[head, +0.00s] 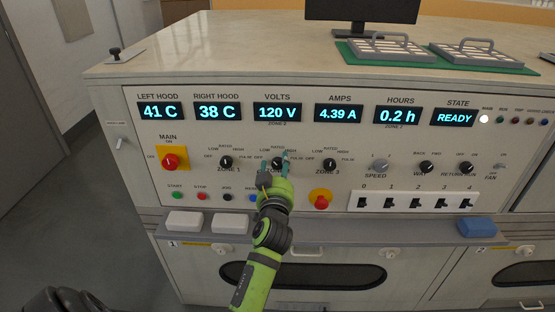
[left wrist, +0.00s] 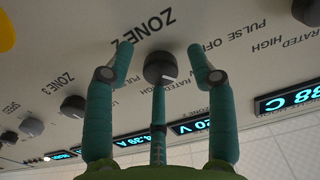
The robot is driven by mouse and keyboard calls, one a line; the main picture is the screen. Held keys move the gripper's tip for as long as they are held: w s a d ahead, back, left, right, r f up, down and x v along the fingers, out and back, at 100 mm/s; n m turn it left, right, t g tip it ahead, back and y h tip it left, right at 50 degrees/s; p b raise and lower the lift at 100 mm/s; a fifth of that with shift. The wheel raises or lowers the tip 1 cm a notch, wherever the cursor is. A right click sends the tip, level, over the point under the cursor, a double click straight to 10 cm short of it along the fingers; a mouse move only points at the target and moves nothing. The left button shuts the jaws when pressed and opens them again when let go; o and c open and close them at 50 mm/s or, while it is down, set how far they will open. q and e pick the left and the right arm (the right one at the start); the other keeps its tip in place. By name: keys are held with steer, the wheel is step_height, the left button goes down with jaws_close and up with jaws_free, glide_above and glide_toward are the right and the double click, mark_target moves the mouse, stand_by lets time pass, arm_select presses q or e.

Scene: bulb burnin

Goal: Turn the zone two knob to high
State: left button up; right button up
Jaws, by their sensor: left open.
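The zone two knob (left wrist: 160,68) is a dark round knob with a pale pointer mark. It shows in the left wrist view, which sees the panel upside down, and in the head view (head: 277,162) it is partly behind my gripper. My left gripper (head: 274,168) is open at the panel, its teal fingers on either side of the knob with gaps to it in the left wrist view (left wrist: 162,64). A third teal finger is below the knob there. Fingers cover part of the scale labels, so I cannot tell the exact setting. My right gripper is out of view.
The zone 1 knob (head: 226,162) and zone 3 knob (head: 329,165) are close on either side. A yellow-backed red main switch (head: 170,160) is at left, and a red emergency button (head: 320,199) sits lower right. Blue displays line the panel above; a narrow ledge runs below.

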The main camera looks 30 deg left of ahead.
arm_select(q)
steer(key=shift+w+a, duration=0.15)
steer(key=shift+w, duration=0.05)
steer(key=shift+s, duration=0.1)
steer(key=shift+s+d+r, duration=0.1)
steer(key=shift+d+r, duration=0.05)
steer(key=shift+d, duration=0.05)
steer(key=shift+c, duration=1.2)
steer(key=c, duration=0.7)
jaws_close()
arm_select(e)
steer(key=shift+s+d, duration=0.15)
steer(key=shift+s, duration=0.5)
arm_select(q)
steer(key=shift+r, duration=0.1)
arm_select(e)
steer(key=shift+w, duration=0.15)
